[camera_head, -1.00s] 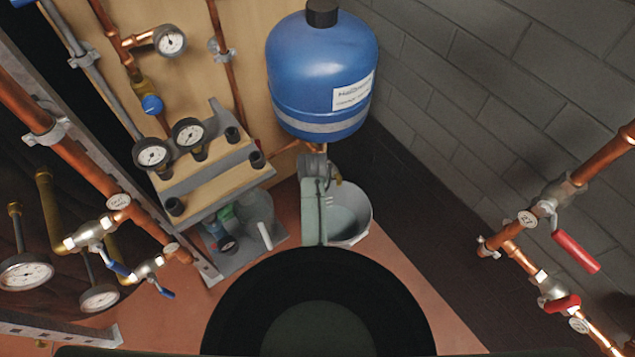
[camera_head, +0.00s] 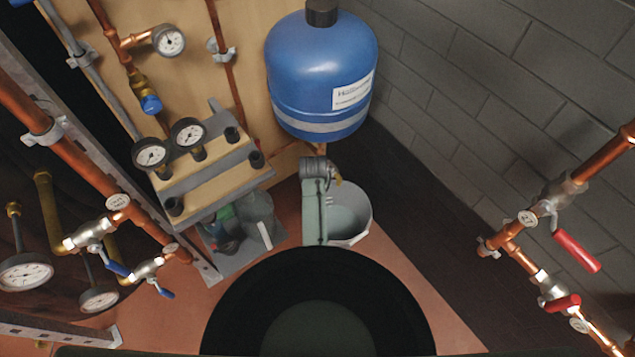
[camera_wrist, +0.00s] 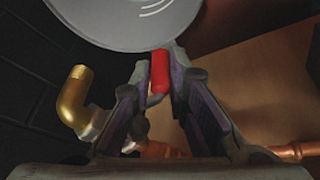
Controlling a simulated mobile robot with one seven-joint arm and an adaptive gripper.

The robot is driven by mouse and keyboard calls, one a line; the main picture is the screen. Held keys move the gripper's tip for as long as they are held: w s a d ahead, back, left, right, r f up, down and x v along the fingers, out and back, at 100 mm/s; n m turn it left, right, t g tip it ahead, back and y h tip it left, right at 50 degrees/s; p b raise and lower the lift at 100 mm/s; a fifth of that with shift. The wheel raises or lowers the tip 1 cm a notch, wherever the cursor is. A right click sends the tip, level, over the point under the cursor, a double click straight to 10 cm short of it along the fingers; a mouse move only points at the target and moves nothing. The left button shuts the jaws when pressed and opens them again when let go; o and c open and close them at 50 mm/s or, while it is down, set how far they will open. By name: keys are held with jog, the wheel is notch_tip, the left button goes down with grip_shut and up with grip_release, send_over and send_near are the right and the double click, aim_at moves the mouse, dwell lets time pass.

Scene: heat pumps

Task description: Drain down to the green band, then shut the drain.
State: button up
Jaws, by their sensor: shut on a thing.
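My gripper (camera_wrist: 160,82) is shut on the red drain handle (camera_wrist: 160,72), which stands between its fingers in the wrist view. The brass drain elbow (camera_wrist: 76,98) is to the left of the fingers. In the head view my gripper (camera_head: 316,168) is below the blue vessel (camera_head: 320,70) and hides the handle. A grey bucket (camera_head: 359,228) stands on the floor beneath. No water stream can be made out. A dial gauge (camera_head: 169,40) is on the wooden panel at upper left; its needle and any green band are too small to read.
Two more gauges (camera_head: 188,132) stand on a rack (camera_head: 205,185) left of my arm. Blue-handled valves (camera_head: 115,268) are at left, red-handled valves (camera_head: 576,250) at right. A tray with small containers (camera_head: 240,262) lies beside the bucket. A block wall closes the right side.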

grip_shut()
jog(key=shift+a+f, duration=0.1)
jog(key=shift+w+a+r+t+y, duration=0.1)
jog(key=shift+w+r+t+y, duration=0.15)
jog(key=shift+t+y, duration=0.3)
jog(key=o, duration=0.7)
grip_release()
jog(key=shift+f, duration=0.1)
